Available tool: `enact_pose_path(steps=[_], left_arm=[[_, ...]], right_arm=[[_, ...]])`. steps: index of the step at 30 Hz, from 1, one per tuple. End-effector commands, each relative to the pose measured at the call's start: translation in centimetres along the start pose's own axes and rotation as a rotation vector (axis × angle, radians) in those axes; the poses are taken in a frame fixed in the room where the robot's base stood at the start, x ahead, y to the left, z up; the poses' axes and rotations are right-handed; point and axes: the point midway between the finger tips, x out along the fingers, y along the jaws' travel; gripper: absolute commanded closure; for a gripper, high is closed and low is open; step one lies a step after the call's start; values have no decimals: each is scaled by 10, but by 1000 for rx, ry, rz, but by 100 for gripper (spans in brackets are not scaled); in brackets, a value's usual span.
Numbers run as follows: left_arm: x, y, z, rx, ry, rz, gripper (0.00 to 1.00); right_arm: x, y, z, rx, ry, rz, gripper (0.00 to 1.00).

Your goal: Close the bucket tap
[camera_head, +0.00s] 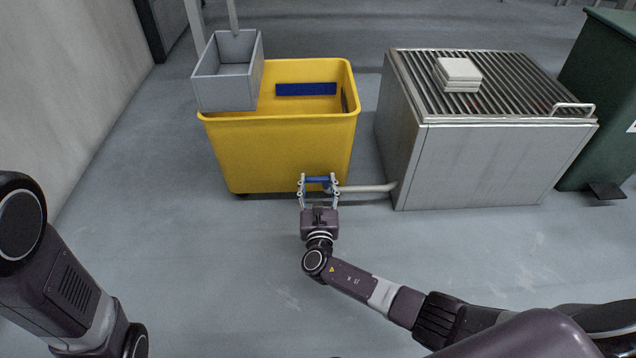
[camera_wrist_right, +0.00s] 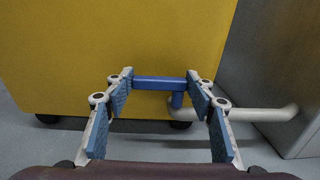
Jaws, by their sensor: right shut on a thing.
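The yellow bucket (camera_head: 275,155) stands in the middle of the head view, and its side fills much of the right wrist view (camera_wrist_right: 60,60). The tap has a blue handle (camera_wrist_right: 160,83), lying crosswise low in front of the bucket, with a short blue stem below it. My right gripper (camera_head: 318,181) reaches the handle from the front and is shut on it, one finger at each end. The fingers partly hide the handle's ends. Of my left arm only links show at the lower left; its gripper is out of view.
A grey pipe (camera_head: 367,188) runs from the tap right to a metal box with a slatted top (camera_head: 500,160). White blocks (camera_head: 458,74) lie on the slats. A grey bin (camera_head: 228,85) overlaps the bucket's left rim. A green container (camera_head: 605,90) stands far right. The front floor is clear.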

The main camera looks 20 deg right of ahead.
Motion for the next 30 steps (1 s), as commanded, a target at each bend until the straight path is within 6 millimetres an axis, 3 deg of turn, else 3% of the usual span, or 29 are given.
enact_pose_path(steps=[6, 17, 30], left_arm=[[0, 0, 0, 0, 0, 0, 4], [-1, -1, 1, 0, -4, -3, 4], [0, 0, 0, 0, -1, -1, 4]], right_arm=[[0, 0, 0, 0, 0, 0, 32], [-6, 0, -1, 0, 1, 1, 32], [-64, 0, -1, 1, 1, 1, 32]])
